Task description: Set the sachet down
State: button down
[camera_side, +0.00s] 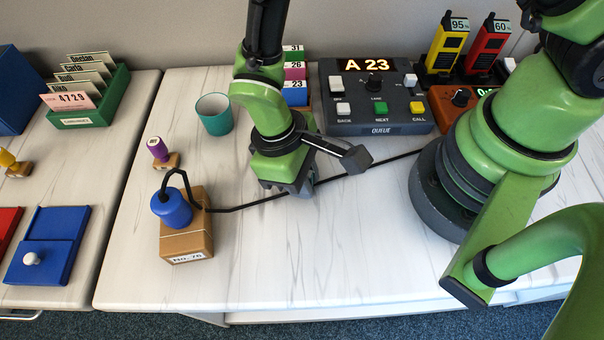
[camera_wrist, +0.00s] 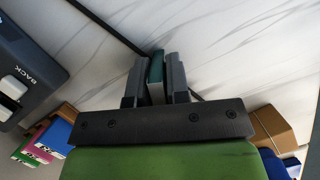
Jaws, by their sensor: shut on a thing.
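My gripper (camera_side: 298,188) points down, low over the bare middle of the white table. In the wrist view my gripper (camera_wrist: 155,72) has its two dark fingers closed on a thin sachet (camera_wrist: 156,74), teal with a pale edge. In the side view the fingers and arm hide the sachet. I cannot tell whether its lower edge touches the table.
The marbled white table (camera_side: 330,255) is clear in front. A queue console (camera_side: 375,100) stands behind, with a teal cup (camera_side: 214,115) and a purple-handled stamp (camera_side: 158,150) at left.

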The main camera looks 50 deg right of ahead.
jog(key=c, duration=1.1)
grip_release()
jog(key=shift+f, duration=0.1)
jog(key=w+d+r+m+t+y, duration=0.1)
jog(key=w+r, duration=0.1)
jog(key=r, duration=0.7)
jog(key=w+d+r+m+t+y, duration=0.1)
jog(key=w+r, duration=0.1)
jog(key=r, duration=0.8)
jog(key=s+d+r+m+t+y, duration=0.1)
jog(key=s+d+r+m+t, duration=0.5)
jog(key=d+r, duration=0.5)
jog(key=s+d+t, duration=0.1)
jog(key=s+t, duration=0.1)
jog(key=s, duration=0.1)
jog(key=shift+r+m, duration=0.15)
jog(key=shift+m, duration=0.15)
jog(key=shift+d, duration=0.1)
